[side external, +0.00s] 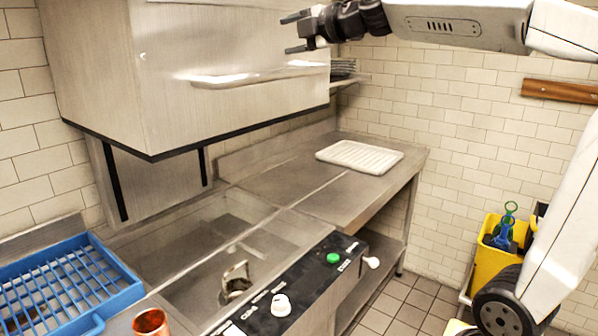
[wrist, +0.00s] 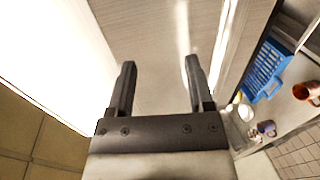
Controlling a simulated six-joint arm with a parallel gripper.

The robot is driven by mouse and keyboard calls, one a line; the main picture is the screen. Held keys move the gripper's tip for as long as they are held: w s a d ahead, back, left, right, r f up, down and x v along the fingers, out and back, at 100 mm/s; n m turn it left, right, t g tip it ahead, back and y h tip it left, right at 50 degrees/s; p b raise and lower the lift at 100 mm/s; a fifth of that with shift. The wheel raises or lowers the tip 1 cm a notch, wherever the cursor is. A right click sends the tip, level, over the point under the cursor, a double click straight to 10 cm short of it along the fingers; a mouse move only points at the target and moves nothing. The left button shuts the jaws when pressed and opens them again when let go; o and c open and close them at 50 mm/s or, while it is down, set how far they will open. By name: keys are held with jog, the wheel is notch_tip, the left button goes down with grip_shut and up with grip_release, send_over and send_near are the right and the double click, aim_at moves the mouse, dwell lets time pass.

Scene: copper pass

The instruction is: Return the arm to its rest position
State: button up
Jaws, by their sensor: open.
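My gripper (side external: 290,33) is raised high at the top middle of the side external view, in front of the steel hood of the dishwasher (side external: 235,75). Its two dark fingers point left and are spread apart with nothing between them. In the wrist view my gripper (wrist: 160,78) also shows open and empty, with a plain steel surface beyond the fingers. My arm reaches in from the upper right of the side external view.
A blue rack (side external: 130,290) and a copper mug (side external: 151,322) are at lower left. A white ribbed tray (side external: 360,156) lies on the right counter. A metal item (side external: 236,280) sits in the basin. A yellow bucket (side external: 488,262) stands at right.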

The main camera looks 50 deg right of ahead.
jog(key=shift+d, duration=0.1)
jog(key=s+d+r+m+h, duration=0.1)
jog(key=s+d+m+h, duration=0.1)
jog(key=d+m+h, duration=0.35)
jog(key=s+d+r+m+h, duration=0.1)
jog(key=s+d+m+h, duration=0.15)
jog(key=d+m, duration=0.55)
notch_tip(320, 180, down, 4)
jog(key=w+d+m+g, duration=0.1)
jog(key=m, duration=0.2)
jog(key=a+f+m+g+y, duration=0.1)
jog(key=a+f+g+y, duration=0.3)
jog(key=f, duration=0.9)
jog(key=a+f+m+g, duration=0.1)
jog(key=a+f, duration=0.6)
jog(key=f, duration=0.5)
jog(key=s+a+f+g+y, duration=0.2)
jog(key=s+a+f, duration=0.4)
jog(key=f, duration=0.3)
jog(key=s+a+f+g+y, duration=0.2)
jog(key=s+a+f+g, duration=0.3)
jog(key=s+a+f, duration=0.2)
notch_tip(320, 180, down, 2)
jog(key=shift+s+f, duration=0.2)
jog(key=shift+s, duration=0.2)
